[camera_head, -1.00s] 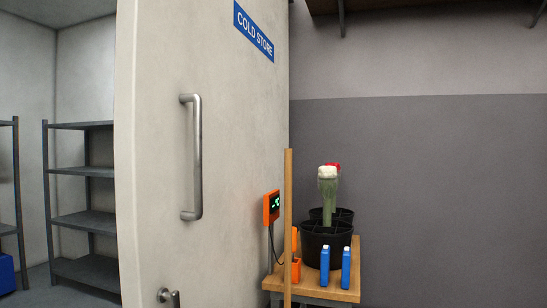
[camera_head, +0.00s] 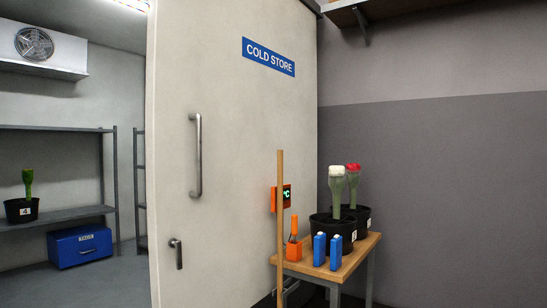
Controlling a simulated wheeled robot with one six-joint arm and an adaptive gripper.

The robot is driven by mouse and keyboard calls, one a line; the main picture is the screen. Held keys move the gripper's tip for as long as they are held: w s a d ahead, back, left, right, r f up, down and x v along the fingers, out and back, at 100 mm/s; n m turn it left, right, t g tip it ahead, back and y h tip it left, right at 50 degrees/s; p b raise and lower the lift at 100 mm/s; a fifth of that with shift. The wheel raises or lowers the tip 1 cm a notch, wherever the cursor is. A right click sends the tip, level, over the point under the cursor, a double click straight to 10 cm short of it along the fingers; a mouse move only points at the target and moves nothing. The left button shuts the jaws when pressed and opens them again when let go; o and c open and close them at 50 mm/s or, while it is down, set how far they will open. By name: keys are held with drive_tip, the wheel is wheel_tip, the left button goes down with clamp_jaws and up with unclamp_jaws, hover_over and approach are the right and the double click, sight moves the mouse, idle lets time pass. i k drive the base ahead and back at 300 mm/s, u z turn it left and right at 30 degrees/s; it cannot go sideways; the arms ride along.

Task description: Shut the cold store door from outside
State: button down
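The cold store door (camera_head: 230,150) is a large pale panel with a blue COLD STORE sign (camera_head: 269,57). It stands open, with the cold room showing to the left of its edge. A long vertical metal pull handle (camera_head: 198,155) is on its left part, and a small lever handle (camera_head: 177,254) sits lower near the left edge. My gripper is not in view.
A wooden pole (camera_head: 280,225) stands before the door. Inside the room are grey shelves (camera_head: 60,214), a blue box (camera_head: 80,246) and a fan unit (camera_head: 35,44).

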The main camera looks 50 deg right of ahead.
sight(230, 84)
drive_tip(key=u, duration=0.35)
drive_tip(key=k, duration=0.5)
drive_tip(key=z, duration=0.8)
drive_tip(key=i, duration=1.05)
drive_tip(key=u, duration=0.6)
